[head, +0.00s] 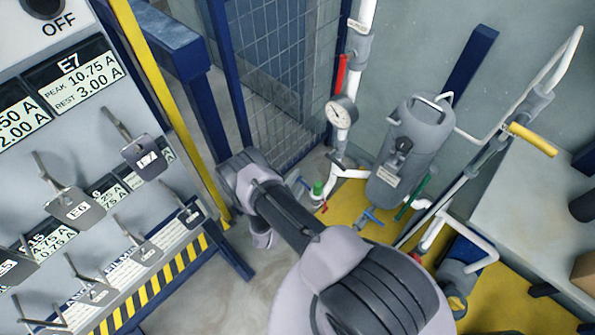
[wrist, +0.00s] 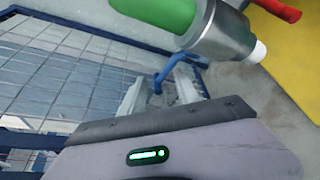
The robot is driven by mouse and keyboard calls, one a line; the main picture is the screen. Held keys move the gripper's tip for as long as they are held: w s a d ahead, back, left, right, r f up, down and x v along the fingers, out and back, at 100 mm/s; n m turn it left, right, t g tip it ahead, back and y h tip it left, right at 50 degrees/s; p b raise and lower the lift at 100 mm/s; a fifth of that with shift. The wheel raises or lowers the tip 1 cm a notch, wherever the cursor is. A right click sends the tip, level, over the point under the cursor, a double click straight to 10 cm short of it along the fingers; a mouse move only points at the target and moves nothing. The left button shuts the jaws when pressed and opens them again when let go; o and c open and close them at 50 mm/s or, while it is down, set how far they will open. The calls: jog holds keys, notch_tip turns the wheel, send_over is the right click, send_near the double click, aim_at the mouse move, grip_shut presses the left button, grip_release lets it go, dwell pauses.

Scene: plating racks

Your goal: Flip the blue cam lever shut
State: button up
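A small blue lever (head: 372,217) stands out from the pipework on the yellow floor area, below the grey filter housing. A smaller blue piece (head: 303,183) shows beside a green-topped fitting (head: 318,189). In the wrist view a bent blue handle (wrist: 176,69) lies beyond the green fitting with its grey collar (wrist: 228,38). I cannot tell which blue piece is the cam lever, or whether it is open. My gripper's grey body (wrist: 175,150) fills the bottom of the wrist view, apart from the blue handle.
A panel with hanging tagged hooks (head: 70,205) stands at left, edged by a yellow post (head: 165,100). A mesh fence (head: 285,60) is behind. The filter housing (head: 408,150), gauge (head: 341,111) and pipes crowd the right. A grey bench (head: 535,200) stands far right.

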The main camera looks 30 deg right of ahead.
jog(key=shift+d, duration=0.15)
grip_shut()
jog(key=shift+w+f, duration=0.15)
dwell(0.7)
jog(key=s+d+f+n+g+h, duration=0.1)
jog(key=s+f+n+g, duration=0.2)
jog(key=f+n+g, duration=0.3)
jog(key=shift+s+f+n+g+h, duration=0.2)
jog(key=shift+n+g+h, duration=0.3)
jog(key=shift+n, duration=2)
jog(key=shift+s+d, duration=0.1)
